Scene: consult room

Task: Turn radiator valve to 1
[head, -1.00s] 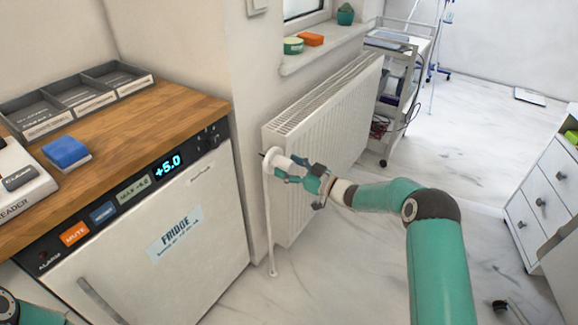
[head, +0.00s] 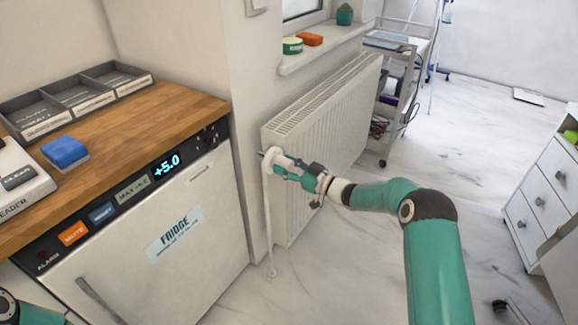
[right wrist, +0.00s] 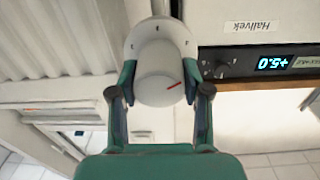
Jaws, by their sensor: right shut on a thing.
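The white radiator (head: 325,135) stands against the wall under the window sill. Its white valve (head: 271,157) sits at the near upper corner, above a thin vertical pipe. In the right wrist view the round valve knob (right wrist: 160,75) carries a red mark at its lower right. Small dark marks show on the collar behind it, too small to read. My right gripper (head: 281,166) is shut on the knob, with one finger on each side in the right wrist view (right wrist: 158,88). A part of my left arm shows at the lower left; its gripper is out of view.
A fridge (head: 165,240) under a wooden counter (head: 130,125) stands close left of the valve. A white trolley (head: 398,100) stands beyond the radiator. A drawer cabinet (head: 545,190) is at the right. The floor between is mostly clear.

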